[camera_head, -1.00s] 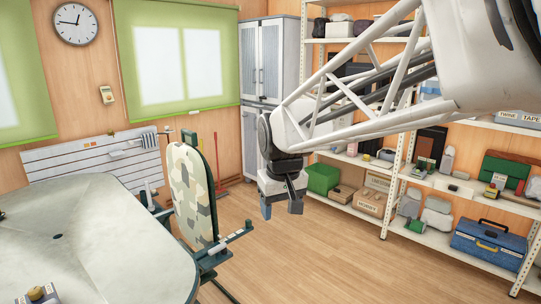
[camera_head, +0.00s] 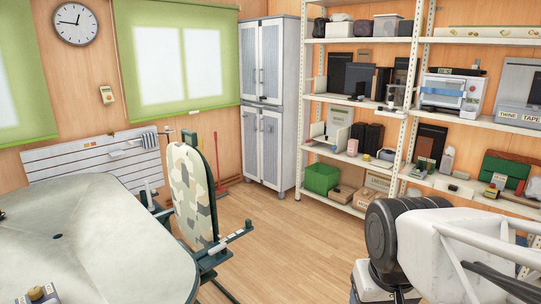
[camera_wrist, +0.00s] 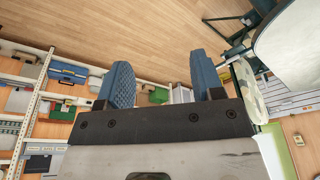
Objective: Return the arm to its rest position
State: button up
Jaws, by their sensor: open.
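My gripper (camera_wrist: 164,82) shows in the wrist view with its two blue fingers apart and nothing between them. It is open and empty. In the head view my arm is at the lower right corner, in front of the shelves, and the gripper's fingers are hidden below the picture edge. Past the fingers, the wrist view shows wooden floor and shelving, tilted.
A pale table (camera_head: 95,225) stands at the left, with a camouflage-patterned board (camera_head: 188,195) beside it. Shelves (camera_head: 455,180) with boxes line the right wall. A grey cabinet (camera_head: 262,100) stands at the back. The floor (camera_head: 290,240) between is clear.

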jog(key=shift+s+d+f, duration=0.25)
jog(key=shift+s+f, duration=0.05)
jog(key=shift+s, duration=0.3)
jog(key=shift+s+d+f, duration=0.2)
jog(key=shift+s+f, duration=0.1)
jog(key=shift+s, duration=0.25)
dwell(2.6)
